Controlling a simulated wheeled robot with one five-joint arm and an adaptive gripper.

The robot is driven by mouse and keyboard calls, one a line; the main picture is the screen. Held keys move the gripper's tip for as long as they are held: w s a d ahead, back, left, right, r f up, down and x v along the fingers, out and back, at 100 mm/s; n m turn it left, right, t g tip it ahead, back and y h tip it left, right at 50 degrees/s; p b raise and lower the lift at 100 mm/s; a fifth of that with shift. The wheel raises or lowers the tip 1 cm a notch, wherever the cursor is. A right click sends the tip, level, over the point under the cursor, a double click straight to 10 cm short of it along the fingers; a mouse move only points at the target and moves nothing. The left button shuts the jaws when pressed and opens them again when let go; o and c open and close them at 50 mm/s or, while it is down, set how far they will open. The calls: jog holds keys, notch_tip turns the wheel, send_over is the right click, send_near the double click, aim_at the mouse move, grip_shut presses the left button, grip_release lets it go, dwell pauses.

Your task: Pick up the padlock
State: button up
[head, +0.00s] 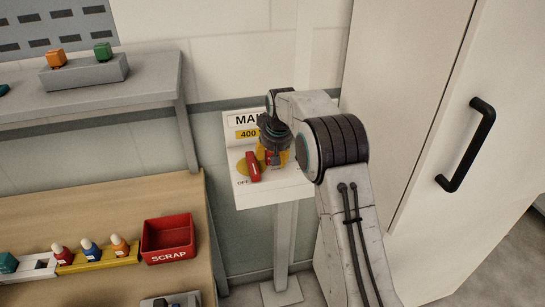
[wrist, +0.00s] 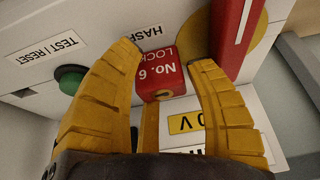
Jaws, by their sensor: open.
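The padlock (wrist: 160,78) is a small red block marked "No. 6" with a round keyhole, on the white switch panel near the word "HASP" in the wrist view. My gripper (wrist: 166,60) is open, with one yellow finger on each side of the padlock. A gap shows between the padlock and the right finger; whether the left finger touches it I cannot tell. In the head view my gripper (head: 272,158) is in front of the panel (head: 288,192) and mostly hides the padlock.
A red switch handle (head: 253,166) stands left of my gripper. A green test/reset button (wrist: 70,78) is on the panel. A workbench (head: 100,212) with a red scrap bin (head: 168,239) and several small bottles is at left. A white cabinet with a black handle (head: 467,145) is at right.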

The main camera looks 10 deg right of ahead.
jog(key=shift+w+f, duration=0.15)
jog(key=shift+f, duration=0.25)
jog(key=shift+o, duration=0.3)
grip_shut()
